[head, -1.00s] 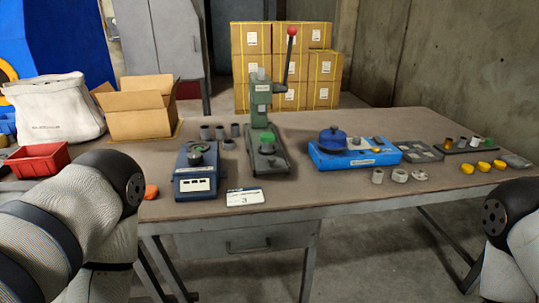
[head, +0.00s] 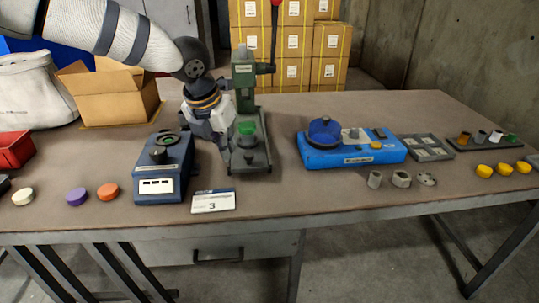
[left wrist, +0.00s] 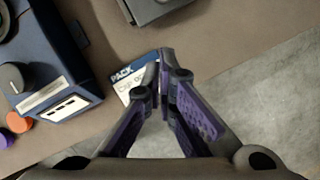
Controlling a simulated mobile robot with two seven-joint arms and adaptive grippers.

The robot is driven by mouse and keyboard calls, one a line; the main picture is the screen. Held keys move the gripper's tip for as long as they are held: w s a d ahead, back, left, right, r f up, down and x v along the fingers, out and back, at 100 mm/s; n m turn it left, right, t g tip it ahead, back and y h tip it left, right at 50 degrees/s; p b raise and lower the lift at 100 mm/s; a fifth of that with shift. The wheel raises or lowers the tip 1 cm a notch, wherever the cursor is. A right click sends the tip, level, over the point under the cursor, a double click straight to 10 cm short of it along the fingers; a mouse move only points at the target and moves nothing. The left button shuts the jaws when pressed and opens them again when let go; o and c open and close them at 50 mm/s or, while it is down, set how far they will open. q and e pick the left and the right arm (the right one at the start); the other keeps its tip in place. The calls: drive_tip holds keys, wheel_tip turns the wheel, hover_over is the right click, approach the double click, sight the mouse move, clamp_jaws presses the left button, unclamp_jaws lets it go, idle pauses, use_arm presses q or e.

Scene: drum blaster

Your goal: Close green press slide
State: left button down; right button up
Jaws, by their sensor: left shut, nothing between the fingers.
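The green press (head: 243,76) stands at the back middle of the table, its lever with a red knob upright. Its slide bears a green round piece (head: 247,128) and a dark knob (head: 248,142), in front of the column on the long grey base (head: 250,163). My left gripper (head: 222,148) points down just left of the press base. Its fingers (left wrist: 162,72) are shut and empty in the left wrist view, over the white card. Contact with the press cannot be told. My right gripper is not in view.
A dark blue device with a knob (head: 164,172) stands close left of my gripper. A white card (head: 213,201) lies in front. A bright blue unit (head: 350,157) stands to the right, with a clear strip between it and the press. Coloured discs lie at left.

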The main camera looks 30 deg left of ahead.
sight(243, 171)
use_arm(q)
drive_tip(key=x, duration=0.3)
drive_tip(key=b+x, duration=0.1)
drive_tip(key=x, duration=0.2)
drive_tip(key=s+x, duration=0.1)
drive_tip(key=x, duration=0.3)
drive_tip(key=shift+a+f+b, duration=0.1)
drive_tip(key=shift+f+b, duration=0.2)
drive_tip(key=shift+b, duration=0.1)
drive_tip(key=w, duration=0.3)
drive_tip(key=shift+w+a+b, duration=0.15)
drive_tip(key=shift+w+b, duration=0.15)
drive_tip(key=shift+b, duration=0.1)
drive_tip(key=shift+w+r, duration=0.25)
drive_tip(key=shift+w, duration=0.05)
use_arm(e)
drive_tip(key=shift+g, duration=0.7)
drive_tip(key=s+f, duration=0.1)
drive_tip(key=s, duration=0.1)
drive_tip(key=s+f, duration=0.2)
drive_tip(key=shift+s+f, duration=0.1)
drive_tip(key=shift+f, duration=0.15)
use_arm(q)
drive_tip(key=shift+w, duration=0.1)
